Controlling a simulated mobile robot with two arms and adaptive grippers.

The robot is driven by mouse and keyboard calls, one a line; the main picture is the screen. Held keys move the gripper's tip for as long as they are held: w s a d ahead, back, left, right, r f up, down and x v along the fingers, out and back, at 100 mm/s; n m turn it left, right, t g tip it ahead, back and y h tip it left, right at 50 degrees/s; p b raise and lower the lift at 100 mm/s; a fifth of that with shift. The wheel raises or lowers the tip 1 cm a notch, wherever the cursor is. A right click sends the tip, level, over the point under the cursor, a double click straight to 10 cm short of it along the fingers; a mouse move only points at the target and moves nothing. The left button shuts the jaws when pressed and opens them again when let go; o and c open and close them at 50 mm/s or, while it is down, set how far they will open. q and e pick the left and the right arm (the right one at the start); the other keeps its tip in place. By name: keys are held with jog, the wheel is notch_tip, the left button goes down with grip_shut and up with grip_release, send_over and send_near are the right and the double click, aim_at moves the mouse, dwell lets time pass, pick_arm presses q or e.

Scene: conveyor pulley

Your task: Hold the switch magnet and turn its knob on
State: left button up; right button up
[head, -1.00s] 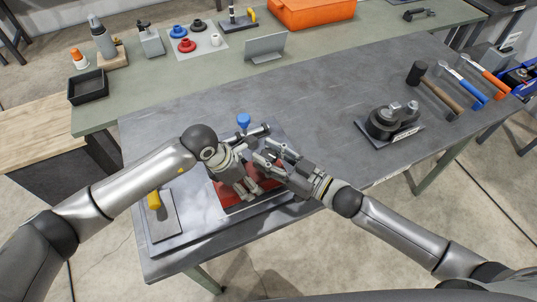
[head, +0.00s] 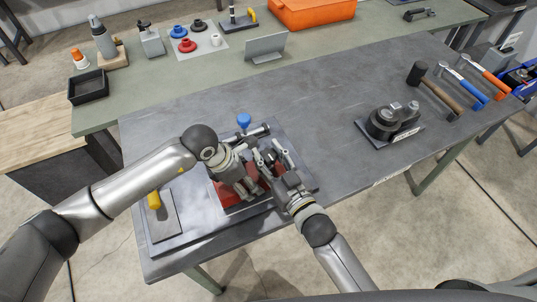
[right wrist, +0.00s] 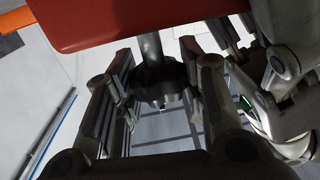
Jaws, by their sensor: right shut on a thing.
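The switch magnet is a red block (head: 228,195), low on the near left of the grey table and partly hidden by my grippers. It also shows in the right wrist view (right wrist: 110,18), with a metal shaft and a black knob (right wrist: 160,92) standing out from it. My right gripper (head: 270,162) is at the block's right side. In the right wrist view its fingers are on either side of the knob, and it is shut on it. My left gripper (head: 246,190) points down at the red block. Whether its fingers are shut on the block is hidden.
A blue-topped part (head: 243,120) stands just behind the grippers. A black pulley unit (head: 384,122), a mallet (head: 435,90) and other hand tools lie to the right. The table's middle is clear.

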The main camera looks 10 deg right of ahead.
pick_arm(q)
jog(key=shift+s+d, duration=0.1)
pick_arm(e)
jog(key=shift+r+m+t+h, duration=0.15)
jog(key=shift+m+t+h, duration=0.15)
jog(key=shift+m+h, duration=0.35)
jog(key=o, duration=1)
jog(key=v, duration=1.2)
pick_arm(q)
jog(key=o, duration=1.6)
